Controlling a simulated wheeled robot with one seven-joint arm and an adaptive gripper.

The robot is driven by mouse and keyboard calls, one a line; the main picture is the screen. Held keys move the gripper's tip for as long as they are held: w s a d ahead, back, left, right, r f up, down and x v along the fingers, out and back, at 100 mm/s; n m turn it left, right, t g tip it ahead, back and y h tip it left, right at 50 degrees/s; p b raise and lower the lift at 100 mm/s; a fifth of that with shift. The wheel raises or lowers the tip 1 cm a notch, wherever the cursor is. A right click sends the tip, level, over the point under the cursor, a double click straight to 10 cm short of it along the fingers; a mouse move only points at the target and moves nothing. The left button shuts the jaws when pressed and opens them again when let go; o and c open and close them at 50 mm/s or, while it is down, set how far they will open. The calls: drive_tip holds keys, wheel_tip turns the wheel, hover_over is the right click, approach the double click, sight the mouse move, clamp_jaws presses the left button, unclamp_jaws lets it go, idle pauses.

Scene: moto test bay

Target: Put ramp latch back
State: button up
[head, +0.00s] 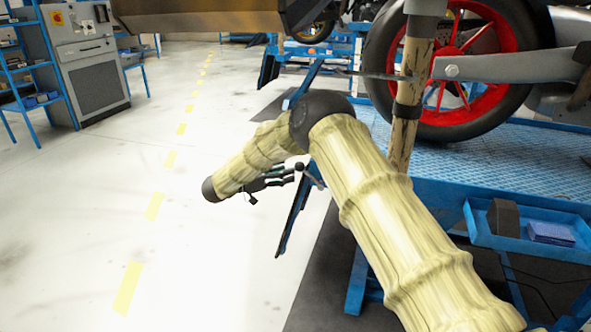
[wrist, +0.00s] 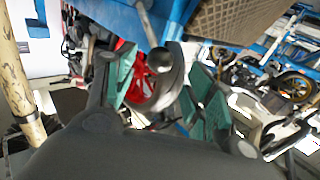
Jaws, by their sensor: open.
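In the wrist view my gripper (wrist: 165,85) is open, with its two teal-padded fingers spread and nothing held between them. A grey lever with a rounded end (wrist: 150,22), which looks like the ramp latch, hangs against a blue panel beyond the fingertips, apart from them. In the head view my gripper (head: 268,182) is small and dark, beside a narrow blue upright piece (head: 294,218). A small dark knobbed lever (head: 312,175) shows by that piece; I cannot tell whether it is the same latch. My arm hides part of this area.
A motorcycle with a red-rimmed wheel (head: 470,50) stands on a blue lift platform (head: 500,160) at right. A blue tray (head: 530,232) is on the lift's side. A grey cabinet (head: 90,75) and blue shelf stand far left. The pale floor at left is clear.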

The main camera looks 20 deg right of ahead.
sight(296, 167)
drive_tip(key=shift+x, duration=2.45)
